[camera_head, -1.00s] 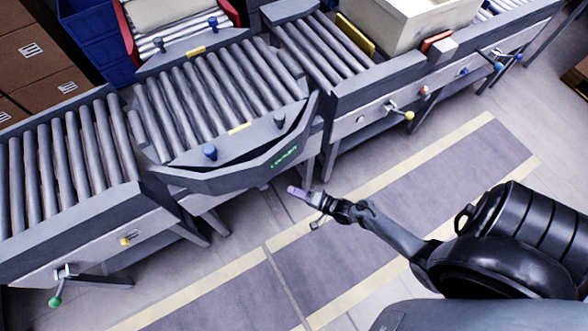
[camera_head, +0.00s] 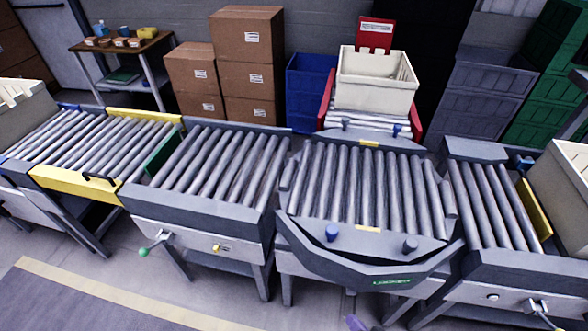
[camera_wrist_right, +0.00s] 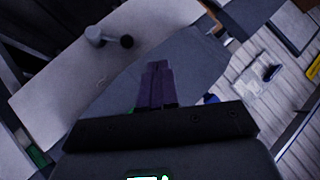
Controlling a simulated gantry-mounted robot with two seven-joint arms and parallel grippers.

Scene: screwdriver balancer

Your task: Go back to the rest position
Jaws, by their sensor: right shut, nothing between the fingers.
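My right gripper shows only as a purple fingertip (camera_head: 355,323) at the bottom edge of the head view, in front of the curved grey conveyor front. In the right wrist view its purple fingers (camera_wrist_right: 157,84) are closed together with nothing between them. They are over a grey and pale surface, apparently part of the conveyor frame. My left gripper is not in either view.
A roller conveyor (camera_head: 215,170) runs across the head view, with a turning section (camera_head: 368,190) at the middle right. A beige crate (camera_head: 376,80) stands on rollers behind it. Cardboard boxes (camera_head: 247,45) stack at the back. Open floor (camera_head: 215,290) lies in front.

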